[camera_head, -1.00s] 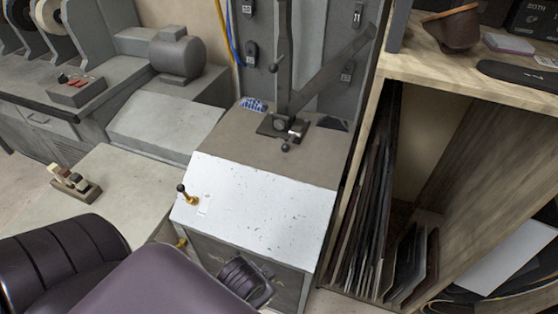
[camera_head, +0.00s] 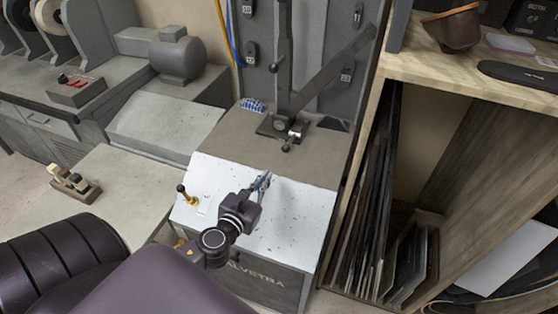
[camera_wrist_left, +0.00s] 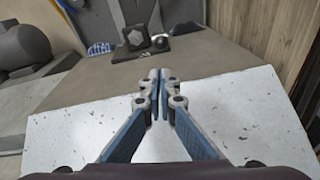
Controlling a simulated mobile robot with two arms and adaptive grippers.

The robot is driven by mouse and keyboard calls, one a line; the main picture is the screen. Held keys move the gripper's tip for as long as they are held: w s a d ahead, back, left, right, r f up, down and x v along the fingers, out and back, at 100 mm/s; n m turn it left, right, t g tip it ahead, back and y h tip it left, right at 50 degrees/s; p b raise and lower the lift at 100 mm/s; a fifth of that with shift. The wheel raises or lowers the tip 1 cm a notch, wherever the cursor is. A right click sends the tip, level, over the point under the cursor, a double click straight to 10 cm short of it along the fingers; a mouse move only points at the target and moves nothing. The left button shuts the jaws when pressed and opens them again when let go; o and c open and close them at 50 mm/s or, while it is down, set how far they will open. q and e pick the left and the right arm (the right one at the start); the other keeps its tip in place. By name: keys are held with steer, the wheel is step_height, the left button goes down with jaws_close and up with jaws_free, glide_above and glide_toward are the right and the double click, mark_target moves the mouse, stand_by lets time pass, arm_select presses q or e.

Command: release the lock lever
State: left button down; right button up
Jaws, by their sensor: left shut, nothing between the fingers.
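The stitcher's post and slanted arm rise from a dark bracket (camera_head: 280,127) on its brown-grey top. A short lever with a dark ball end (camera_head: 287,147) sticks out at the bracket's front; I cannot tell for sure that it is the lock lever. In the left wrist view the bracket (camera_wrist_left: 136,38) and a dark ball (camera_wrist_left: 160,42) lie beyond my fingertips. A brass lever with a black knob (camera_head: 182,189) stands at the white panel's left edge. My left gripper (camera_head: 264,178) is shut and empty above the white panel, short of the bracket. My right gripper is not in view.
The white sloping panel (camera_head: 310,210) lies under my left gripper. A wooden shelf unit (camera_head: 440,75) with upright sheets stands close on the right. A grey motor (camera_head: 177,54) and bench are at the left. A blue-patterned cloth (camera_head: 253,105) lies beside the bracket.

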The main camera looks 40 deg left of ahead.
mark_target(279, 168)
arm_select(q)
steer(key=shift+d, duration=0.1)
steer(key=shift+w, duration=0.15)
steer(key=x, duration=0.9)
steer(key=shift+w+f, duration=0.15)
steer(key=shift+w, duration=0.2)
